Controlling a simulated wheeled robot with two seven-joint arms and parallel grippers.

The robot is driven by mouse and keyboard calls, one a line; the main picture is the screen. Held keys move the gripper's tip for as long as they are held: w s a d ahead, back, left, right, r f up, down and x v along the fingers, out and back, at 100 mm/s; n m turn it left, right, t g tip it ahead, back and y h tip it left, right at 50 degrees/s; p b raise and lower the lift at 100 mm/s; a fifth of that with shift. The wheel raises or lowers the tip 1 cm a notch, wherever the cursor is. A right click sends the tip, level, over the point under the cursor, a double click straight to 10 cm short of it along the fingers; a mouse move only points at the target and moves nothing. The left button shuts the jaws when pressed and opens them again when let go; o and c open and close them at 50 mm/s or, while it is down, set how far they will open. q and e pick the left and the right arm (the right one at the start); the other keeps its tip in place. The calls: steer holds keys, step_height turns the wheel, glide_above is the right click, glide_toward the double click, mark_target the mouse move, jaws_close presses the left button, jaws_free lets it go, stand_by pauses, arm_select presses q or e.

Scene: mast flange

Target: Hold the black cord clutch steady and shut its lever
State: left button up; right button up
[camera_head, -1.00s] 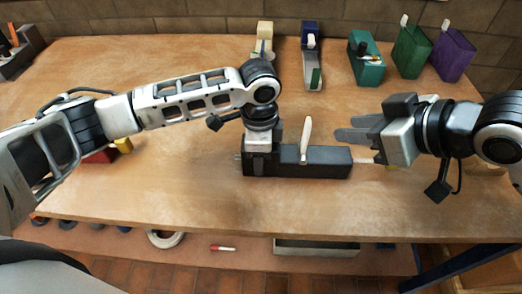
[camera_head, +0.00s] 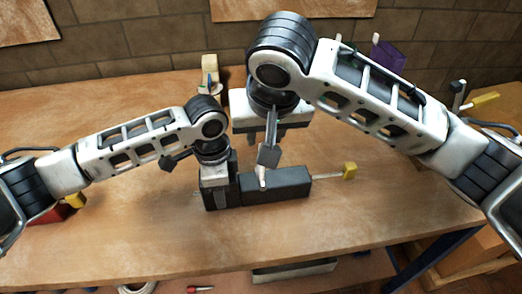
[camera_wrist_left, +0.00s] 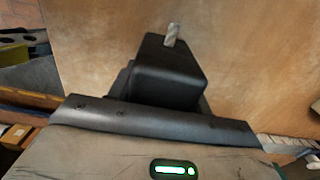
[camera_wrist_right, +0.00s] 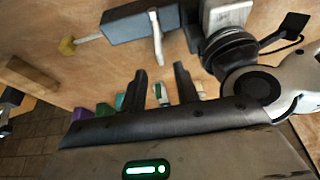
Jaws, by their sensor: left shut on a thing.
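The black cord clutch (camera_head: 280,187) lies on the bench, with a pale cord leaving its right end to a yellow tip (camera_head: 349,170). Its whitish lever (camera_head: 262,177) is partly hidden in the head view. In the right wrist view the lever (camera_wrist_right: 157,40) stands out from the clutch body (camera_wrist_right: 130,26). My left gripper (camera_head: 221,190) is shut on the clutch's left end. The clutch (camera_wrist_left: 170,72) fills the middle of the left wrist view. My right gripper (camera_wrist_right: 162,88) is open and empty, beside the lever and apart from it.
A purple block (camera_head: 387,58) stands at the back, and a cream clutch-like piece (camera_head: 210,70) is behind my left arm. Red and yellow pieces (camera_head: 75,200) lie at the left. A second table (camera_head: 480,160) is at the right. The bench in front of the clutch is bare.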

steer(key=x, duration=0.8)
steer(key=shift+w+a+f, duration=0.1)
steer(key=shift+f, duration=0.2)
jaws_close()
